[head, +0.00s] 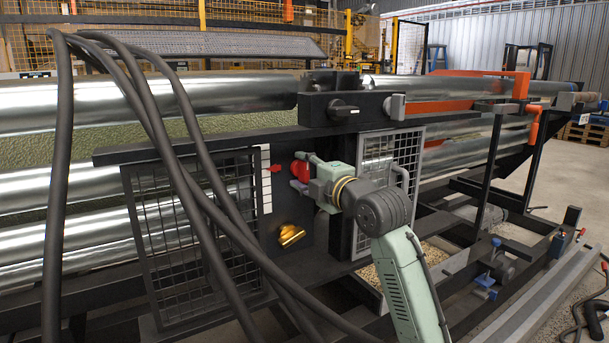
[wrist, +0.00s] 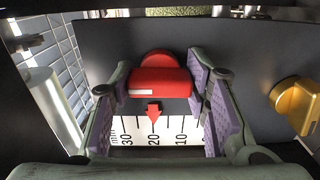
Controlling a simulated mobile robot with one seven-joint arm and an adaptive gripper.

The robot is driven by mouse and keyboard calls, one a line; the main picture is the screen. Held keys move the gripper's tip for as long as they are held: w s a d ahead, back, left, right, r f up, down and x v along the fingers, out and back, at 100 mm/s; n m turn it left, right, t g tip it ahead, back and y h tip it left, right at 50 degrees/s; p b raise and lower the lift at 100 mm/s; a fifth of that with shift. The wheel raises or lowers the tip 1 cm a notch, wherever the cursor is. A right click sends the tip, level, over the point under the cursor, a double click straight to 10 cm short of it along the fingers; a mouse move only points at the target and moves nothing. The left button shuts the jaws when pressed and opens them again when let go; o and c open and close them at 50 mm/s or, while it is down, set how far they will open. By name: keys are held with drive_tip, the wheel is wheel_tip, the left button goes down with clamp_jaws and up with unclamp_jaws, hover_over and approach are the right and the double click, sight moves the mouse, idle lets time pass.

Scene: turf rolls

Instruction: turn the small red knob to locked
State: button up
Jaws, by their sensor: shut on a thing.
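The small red knob (head: 299,170) sits on a dark panel of the machine. In the wrist view the red knob (wrist: 160,82) has a bar-shaped grip lying level across the picture, with a pale mark on its lower left edge. My gripper (head: 308,176) reaches it from the right in the head view. In the wrist view my gripper (wrist: 160,85) has its purple pads on either side of the knob's bar and is shut on it. No "locked" label is readable.
A red pointer (wrist: 153,112) lies near 20 on a white scale (wrist: 170,130). A brass knob (head: 291,235) is below the red one. A black knob (head: 342,109) is above. Mesh guards (head: 195,230) flank the panel. Thick black hoses (head: 185,130) hang in front at left.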

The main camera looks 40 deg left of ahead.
idle(0.5)
drive_tip(key=o, duration=1.2)
drive_tip(key=shift+c, duration=0.2)
drive_tip(key=v, duration=1.2)
